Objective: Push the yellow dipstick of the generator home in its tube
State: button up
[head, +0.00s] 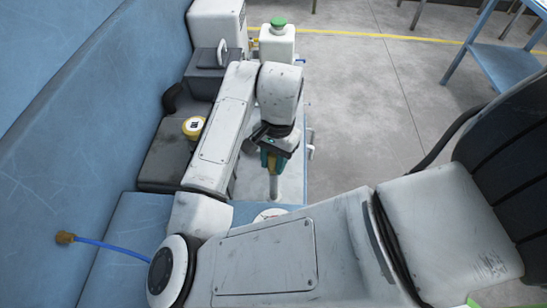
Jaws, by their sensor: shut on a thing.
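A round yellow cap (193,127) with a pale top stands on a dark grey unit beside the blue wall. I cannot tell whether it is the dipstick of the generator. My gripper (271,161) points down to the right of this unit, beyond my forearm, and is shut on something. Its fingertips and most of what it holds are hidden or too small to make out. A pale grey upright cylinder (274,187) shows just below it. I cannot tell whether that is held or stands on the surface. No dipstick tube shows clearly.
A white container with a green cap (277,41) and a grey box with a handle (215,67) stand at the back. Open floor (370,110) is to the right, with a blue bench (510,65) beyond.

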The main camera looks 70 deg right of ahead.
jog(key=shift+f, duration=0.15)
jog(key=o, duration=1.1)
jog(key=r, duration=0.3)
jog(key=d+r+p, duration=0.1)
jog(key=r, duration=0.6)
jog(key=shift+d+r+p, duration=0.3)
jog(key=shift+r, duration=0.05)
